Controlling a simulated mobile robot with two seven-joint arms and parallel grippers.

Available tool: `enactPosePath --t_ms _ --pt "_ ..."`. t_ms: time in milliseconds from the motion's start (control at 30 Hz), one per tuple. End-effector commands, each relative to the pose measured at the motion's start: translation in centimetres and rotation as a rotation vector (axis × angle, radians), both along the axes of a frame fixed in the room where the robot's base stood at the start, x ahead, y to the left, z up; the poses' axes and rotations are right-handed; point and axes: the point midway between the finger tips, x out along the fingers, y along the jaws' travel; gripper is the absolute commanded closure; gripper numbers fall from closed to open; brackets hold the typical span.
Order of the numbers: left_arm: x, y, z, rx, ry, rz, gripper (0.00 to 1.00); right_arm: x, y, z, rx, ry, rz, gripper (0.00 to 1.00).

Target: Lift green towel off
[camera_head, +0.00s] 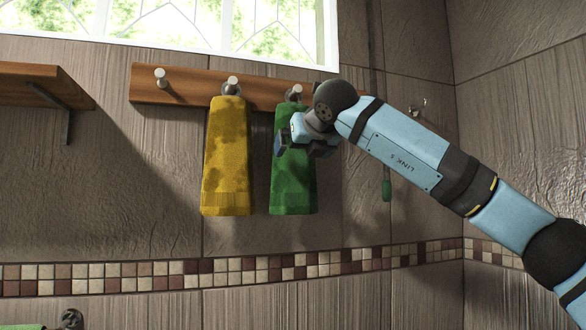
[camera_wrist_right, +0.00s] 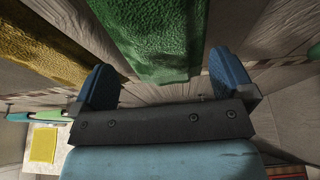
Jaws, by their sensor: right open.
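The green towel (camera_head: 292,185) hangs from a metal peg (camera_head: 294,93) on a wooden rack (camera_head: 180,88) on the tiled wall. My right gripper (camera_head: 305,150) is open in front of the towel's upper half and hides part of it. In the right wrist view the green towel (camera_wrist_right: 165,40) hangs ahead of the two blue fingers (camera_wrist_right: 165,85), across the gap between them. I cannot tell whether the fingers touch it. My left gripper is not in view.
A yellow towel (camera_head: 228,155) hangs on the peg just left of the green one; it also shows in the right wrist view (camera_wrist_right: 40,45). A wooden shelf (camera_head: 35,80) juts out at the left. A green-handled item (camera_head: 387,188) hangs to the right.

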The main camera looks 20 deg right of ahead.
Motion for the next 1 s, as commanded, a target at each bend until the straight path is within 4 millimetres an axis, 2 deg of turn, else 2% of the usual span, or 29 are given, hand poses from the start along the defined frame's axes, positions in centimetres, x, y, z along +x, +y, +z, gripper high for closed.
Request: enactPosePath --t_ms 267,533,833,867,1000 --pt "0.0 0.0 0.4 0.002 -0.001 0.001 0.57 2.1 0.1 -0.8 0.0 0.001 0.001 0.0" --pt "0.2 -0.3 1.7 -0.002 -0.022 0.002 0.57 5.7 0.2 -2.3 0.0 0.002 0.001 0.0" --pt "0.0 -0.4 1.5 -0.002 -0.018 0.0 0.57 6.2 0.2 -2.6 0.0 0.0 0.002 0.0" --pt "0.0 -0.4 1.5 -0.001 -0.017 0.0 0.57 6.2 0.2 -2.6 0.0 0.0 0.002 0.02" --pt "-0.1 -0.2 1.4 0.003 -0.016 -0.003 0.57 6.2 0.2 -2.6 0.001 0.0 0.002 0.34"
